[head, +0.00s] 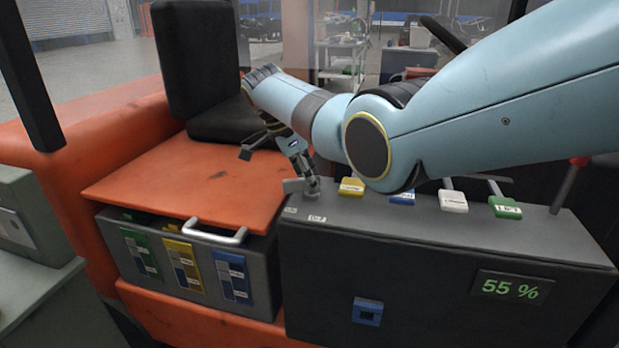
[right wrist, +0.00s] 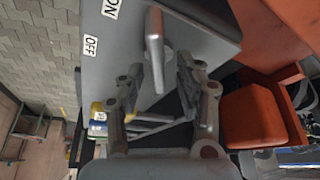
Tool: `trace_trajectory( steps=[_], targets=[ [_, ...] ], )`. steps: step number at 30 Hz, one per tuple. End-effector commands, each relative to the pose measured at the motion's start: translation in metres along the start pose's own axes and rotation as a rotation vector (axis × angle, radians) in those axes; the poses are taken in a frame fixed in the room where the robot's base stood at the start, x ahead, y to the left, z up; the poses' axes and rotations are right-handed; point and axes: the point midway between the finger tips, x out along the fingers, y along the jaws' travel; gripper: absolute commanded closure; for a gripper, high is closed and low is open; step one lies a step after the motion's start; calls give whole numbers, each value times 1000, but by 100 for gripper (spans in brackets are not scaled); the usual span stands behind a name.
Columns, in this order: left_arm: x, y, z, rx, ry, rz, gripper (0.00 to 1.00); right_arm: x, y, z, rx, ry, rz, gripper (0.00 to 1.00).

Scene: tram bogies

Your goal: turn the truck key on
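The truck key (head: 313,183) is a grey lever on the top left end of the dark console, by small white labels. In the right wrist view the key (right wrist: 155,52) stands out from the grey panel, with the ON label (right wrist: 112,8) and OFF label (right wrist: 91,46) to its left. My right gripper (head: 275,168) is at the console's left end, close to the key. In the right wrist view my right gripper (right wrist: 160,67) is open, with one finger on each side of the key; I see no clear contact. My left gripper is out of view.
The console (head: 420,255) has a 55 % display (head: 510,287) and several coloured levers along its top. To the left are an orange deck (head: 180,185), a battery box (head: 185,262) with a handle, and a black seat (head: 200,65). My right arm covers part of the console.

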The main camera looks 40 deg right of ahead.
Motion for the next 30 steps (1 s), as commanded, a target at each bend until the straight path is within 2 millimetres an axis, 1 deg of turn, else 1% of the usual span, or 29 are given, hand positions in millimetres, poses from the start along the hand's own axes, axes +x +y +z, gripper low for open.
trace_trajectory(
  steps=[5, 8, 11, 18, 21, 25, 30],
  targets=[
    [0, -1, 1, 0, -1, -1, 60, 0, 0, 0, -1, 0, 1, 65],
    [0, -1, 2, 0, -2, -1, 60, -7, 0, 0, 0, 0, 0, 65],
    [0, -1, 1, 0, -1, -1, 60, -22, -1, 0, 1, -1, -3, 65],
    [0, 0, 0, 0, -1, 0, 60, -76, -1, 1, 0, -1, -3, 65],
    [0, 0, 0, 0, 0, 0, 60, -96, -1, 1, 0, -1, -2, 65],
    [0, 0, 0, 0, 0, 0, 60, -112, 0, 1, 0, -1, 0, 65],
    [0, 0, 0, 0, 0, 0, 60, -120, 0, 0, 0, 0, 0, 65]
  ],
)
